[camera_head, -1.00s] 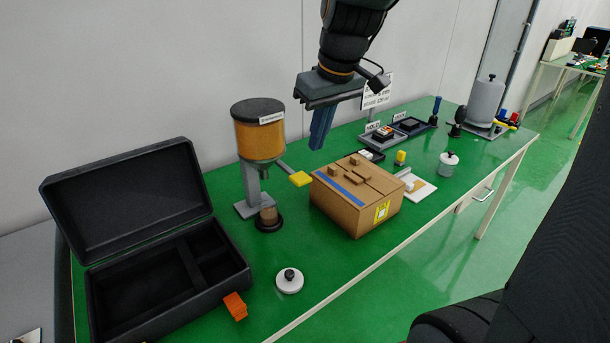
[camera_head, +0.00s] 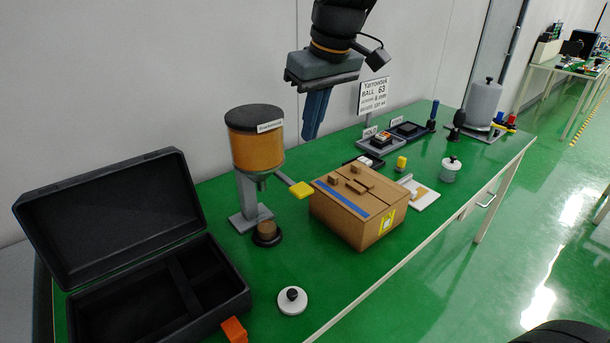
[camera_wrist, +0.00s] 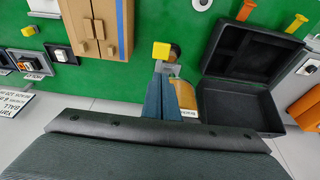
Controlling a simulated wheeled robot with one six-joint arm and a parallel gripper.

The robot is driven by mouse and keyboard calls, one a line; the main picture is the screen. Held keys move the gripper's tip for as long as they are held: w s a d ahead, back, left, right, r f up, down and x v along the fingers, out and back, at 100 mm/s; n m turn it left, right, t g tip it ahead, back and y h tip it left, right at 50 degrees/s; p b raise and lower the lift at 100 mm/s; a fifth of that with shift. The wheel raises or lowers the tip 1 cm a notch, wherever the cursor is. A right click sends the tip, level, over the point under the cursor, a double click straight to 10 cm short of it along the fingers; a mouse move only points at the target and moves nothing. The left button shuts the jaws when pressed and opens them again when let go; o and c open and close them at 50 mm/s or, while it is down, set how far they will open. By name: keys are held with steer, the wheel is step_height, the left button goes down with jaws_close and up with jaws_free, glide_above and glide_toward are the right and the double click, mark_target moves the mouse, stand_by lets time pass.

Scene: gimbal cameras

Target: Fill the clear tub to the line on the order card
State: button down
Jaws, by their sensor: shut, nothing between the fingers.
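My gripper (camera_head: 313,134) is shut and empty, its blue fingers pointing down above the table, right of the amber dispenser (camera_head: 257,150) and behind the cardboard box. In the wrist view the gripper (camera_wrist: 168,82) shows near the yellow lever tip (camera_wrist: 161,51); contact cannot be told. The dispenser has a dark lid and a grey stand. A brown cup-like thing (camera_head: 267,229) sits in a dark ring under its spout. A small clear tub (camera_head: 448,175) with a white, black-knobbed lid stands at the table's right. The order card (camera_head: 373,95) stands at the back; its small print is hard to read.
The cardboard box (camera_head: 385,222) with blue tape fills the middle. An open black case (camera_head: 232,272) is at left, with an orange block (camera_head: 234,330) beside it. A loose white lid (camera_head: 292,301) lies at the front. Trays (camera_head: 378,146) and a grey canister (camera_head: 484,102) stand farther back.

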steer(key=p, duration=0.3)
glide_toward(307, 192)
steer(key=w+f, duration=0.1)
steer(key=w+a+f, duration=0.1)
steer(key=f, duration=0.1)
steer(key=w+a+f, duration=0.1)
steer(key=f, duration=0.1)
steer(key=shift+w+a+f, duration=0.15)
steer(key=shift+w+a, duration=0.1)
steer(key=shift+f, duration=0.3)
steer(key=f+b, duration=0.2)
steer(key=f, duration=0.1)
steer(key=f+b, duration=0.1)
steer(key=f, duration=0.1)
steer(key=shift+s+d+f+b, duration=0.25)
steer(key=shift+s+b, duration=0.05)
steer(key=shift+b, duration=0.1)
steer(key=shift+r, duration=0.25)
stand_by(5.1)
